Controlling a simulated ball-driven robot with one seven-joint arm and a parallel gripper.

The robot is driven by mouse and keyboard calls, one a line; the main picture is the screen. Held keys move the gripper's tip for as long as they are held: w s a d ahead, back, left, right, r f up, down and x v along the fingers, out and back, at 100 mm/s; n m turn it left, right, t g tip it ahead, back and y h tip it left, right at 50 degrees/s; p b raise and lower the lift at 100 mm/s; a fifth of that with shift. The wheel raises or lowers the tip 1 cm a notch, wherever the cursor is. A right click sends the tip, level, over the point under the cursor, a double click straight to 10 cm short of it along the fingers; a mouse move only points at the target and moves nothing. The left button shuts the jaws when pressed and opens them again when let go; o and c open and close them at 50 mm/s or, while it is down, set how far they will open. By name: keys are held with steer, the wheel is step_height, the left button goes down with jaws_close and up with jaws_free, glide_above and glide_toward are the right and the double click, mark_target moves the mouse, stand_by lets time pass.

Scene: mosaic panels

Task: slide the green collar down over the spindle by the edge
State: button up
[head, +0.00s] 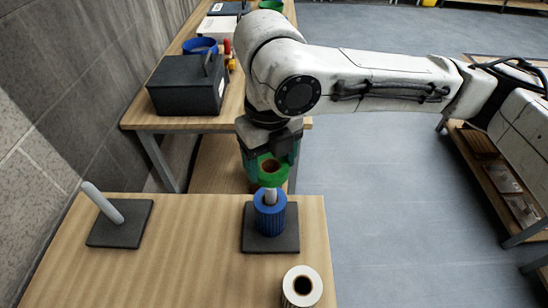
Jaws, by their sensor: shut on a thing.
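My gripper (271,150) is shut on the green collar (272,180), a short ring with an open hole facing up. No spindle shows in the hole. Just below the collar in the picture is the pale tip of a spindle (271,196) on a dark square base (288,242) near the table's right side. A ribbed blue collar (270,217) is around that spindle. The tip seems to stand in front of the collar's lower edge; I cannot tell the gap between them. A second, bare grey spindle (103,204) rises from another dark base (120,229) at the left and looks tilted.
A white roll-like ring (302,286) with a dark hole stands at the table's (190,255) front right. The middle of the table is clear. Behind is another bench with a black box (185,85), a blue ring (201,46) and small items. A wall runs along the left.

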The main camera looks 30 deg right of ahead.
mark_target(271, 189)
steer(key=shift+f+b, duration=3.6)
steer(key=shift+f, duration=0.85)
steer(key=o, duration=1.1)
step_height(271, 189, up, 11)
steer(key=shift+f, duration=0.1)
steer(key=shift+f, duration=0.1)
